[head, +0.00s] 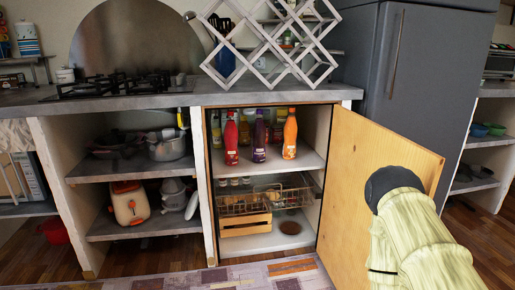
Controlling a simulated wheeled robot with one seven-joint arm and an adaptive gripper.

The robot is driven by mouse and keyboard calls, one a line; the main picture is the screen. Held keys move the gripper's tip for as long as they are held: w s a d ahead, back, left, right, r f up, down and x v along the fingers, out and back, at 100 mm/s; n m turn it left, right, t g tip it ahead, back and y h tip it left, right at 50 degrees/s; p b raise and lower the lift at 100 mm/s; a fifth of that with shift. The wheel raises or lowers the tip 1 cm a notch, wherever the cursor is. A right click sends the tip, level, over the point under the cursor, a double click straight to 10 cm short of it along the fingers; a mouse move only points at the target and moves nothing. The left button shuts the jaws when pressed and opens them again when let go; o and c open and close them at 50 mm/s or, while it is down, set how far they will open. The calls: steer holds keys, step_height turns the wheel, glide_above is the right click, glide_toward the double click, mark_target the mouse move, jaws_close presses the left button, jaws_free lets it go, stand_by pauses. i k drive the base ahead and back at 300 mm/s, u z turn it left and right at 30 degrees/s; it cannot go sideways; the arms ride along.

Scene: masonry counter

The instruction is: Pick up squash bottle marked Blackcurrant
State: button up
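Three squash bottles stand upright in a row on the upper shelf (275,168) of an open cupboard in the head view. On the left is a red bottle (231,140), in the middle a dark purple bottle (259,142), on the right an orange bottle (290,138). Their labels are too small to read; the purple one has the colour of blackcurrant. Part of my arm shows at the lower right, in front of the open wooden door. My gripper does not show, and nothing is seen touching the bottles.
The cupboard's wooden door (368,190) stands open on the right. More jars stand behind the bottles. Below are a wire basket (246,208) and a wooden crate (240,229). A lattice rack (270,45) stands on the counter (215,95). A grey fridge (433,75) is at right.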

mark_target(259, 131)
steer(key=u, duration=2)
steer(key=i, duration=1.6)
steer(key=z, duration=1.65)
